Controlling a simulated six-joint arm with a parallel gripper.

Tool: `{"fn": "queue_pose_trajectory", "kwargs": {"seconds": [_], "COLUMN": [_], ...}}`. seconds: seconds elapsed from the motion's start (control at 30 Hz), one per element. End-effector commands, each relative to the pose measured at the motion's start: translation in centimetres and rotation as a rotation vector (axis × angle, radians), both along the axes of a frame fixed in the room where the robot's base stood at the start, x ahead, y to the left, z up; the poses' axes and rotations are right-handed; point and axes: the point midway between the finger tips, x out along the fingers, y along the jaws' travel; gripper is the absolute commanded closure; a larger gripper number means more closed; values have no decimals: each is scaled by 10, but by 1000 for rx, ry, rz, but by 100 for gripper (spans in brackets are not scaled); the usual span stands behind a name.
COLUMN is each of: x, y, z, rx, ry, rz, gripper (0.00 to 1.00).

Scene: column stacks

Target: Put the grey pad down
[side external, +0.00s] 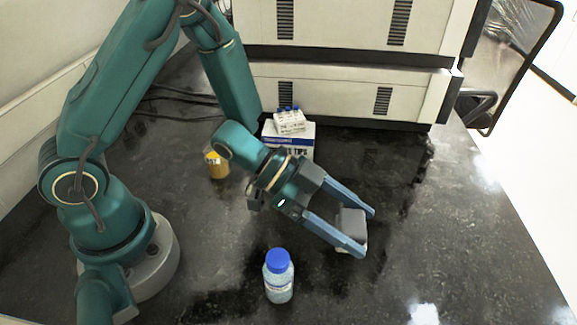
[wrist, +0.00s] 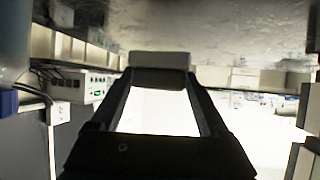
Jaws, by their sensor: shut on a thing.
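The grey pad (side external: 351,222) is a small grey block between the two blue fingers of my gripper (side external: 356,231) in the side view. A paler strip shows along its lower edge. My gripper is shut on it and appears to hold it above the dark bench, though the exact height is hard to tell. In the wrist view, a pale block with a darker grey face (wrist: 159,77) spans the fingertips of my gripper (wrist: 160,82). The part of the pad behind the near finger is hidden.
A blue-capped bottle (side external: 279,277) stands at the front. A jar with yellow contents (side external: 216,164) stands left of my wrist. A white box (side external: 300,142) with a small rack of blue-capped vials (side external: 289,121) stands behind, before white cabinets (side external: 340,95). The dark bench (side external: 450,220) is clear at right.

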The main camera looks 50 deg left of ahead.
Motion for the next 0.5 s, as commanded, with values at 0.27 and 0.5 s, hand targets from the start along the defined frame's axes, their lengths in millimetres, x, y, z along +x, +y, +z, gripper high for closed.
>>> {"fn": "queue_pose_trajectory", "kwargs": {"seconds": [0.27, 0.5], "x": [0, 0], "y": [0, 1], "z": [-30, -37], "rx": [-2, -1], "ry": [5, 0], "rz": [2, 0], "gripper": [77, 77]}}
